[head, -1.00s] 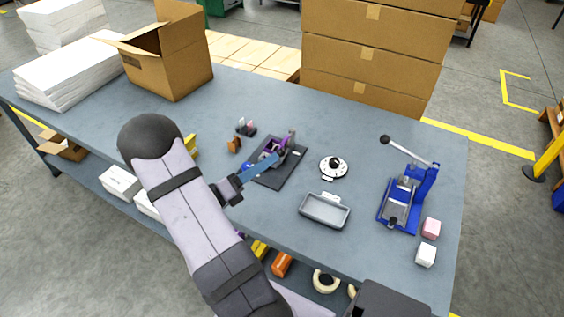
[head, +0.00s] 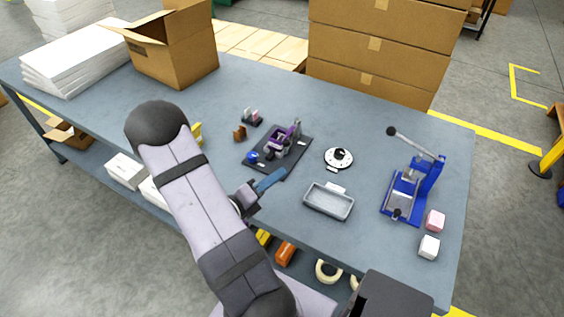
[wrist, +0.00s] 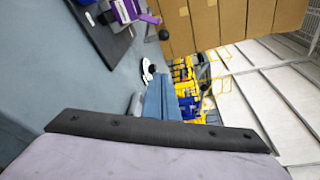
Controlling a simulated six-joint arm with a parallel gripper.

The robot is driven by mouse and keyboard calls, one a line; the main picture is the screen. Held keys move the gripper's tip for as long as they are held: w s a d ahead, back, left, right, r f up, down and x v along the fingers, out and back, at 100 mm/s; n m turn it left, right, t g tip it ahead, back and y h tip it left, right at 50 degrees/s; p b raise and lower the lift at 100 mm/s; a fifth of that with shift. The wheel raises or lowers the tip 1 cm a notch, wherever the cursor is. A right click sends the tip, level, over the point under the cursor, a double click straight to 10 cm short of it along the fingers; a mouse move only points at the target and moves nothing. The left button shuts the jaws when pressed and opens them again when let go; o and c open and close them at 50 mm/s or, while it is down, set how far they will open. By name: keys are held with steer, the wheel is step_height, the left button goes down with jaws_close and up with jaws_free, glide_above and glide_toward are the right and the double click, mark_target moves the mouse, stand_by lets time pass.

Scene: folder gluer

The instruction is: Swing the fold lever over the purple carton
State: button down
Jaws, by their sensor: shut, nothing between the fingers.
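The purple carton (head: 279,145) sits in a small fixture on a dark baseplate (head: 287,166). A slim upright part (head: 297,127) stands at its far right side; I cannot tell whether this is the fold lever. A blue knob-like part (head: 253,156) is at the plate's left end. My gripper (head: 280,173) is shut and empty, its blue fingers near the plate's front edge, apart from the carton. In the wrist view, the gripper (wrist: 162,98) points away from the baseplate (wrist: 98,40), with purple parts (wrist: 127,10) at the top, partly cut off.
A white dial (head: 339,158) and grey tray (head: 328,201) lie right of the fixture. A blue lever press (head: 427,180) stands further right, beside a pink block (head: 435,220) and a white block (head: 429,246). Small brown and dark items (head: 240,133) are behind left.

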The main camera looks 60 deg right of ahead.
mark_target(286, 152)
steer(key=shift+d, duration=0.1)
steer(key=shift+p+x, duration=1.1)
steer(key=shift+x, duration=3.6)
steer(key=shift+w+d+r, duration=0.1)
steer(key=shift+d+r, duration=0.1)
steer(key=shift+w+a+r+p, duration=0.1)
steer(key=shift+w+r+p, duration=0.2)
steer(key=shift+w, duration=0.25)
steer(key=shift+w+a+r+p, duration=0.1)
steer(key=shift+w+r+p, duration=0.05)
steer(key=shift+w+p, duration=0.3)
steer(key=shift+w+a+r+p, duration=0.1)
steer(key=shift+w+r+p, duration=0.15)
steer(key=shift+w, duration=0.35)
steer(key=shift+w, duration=0.25)
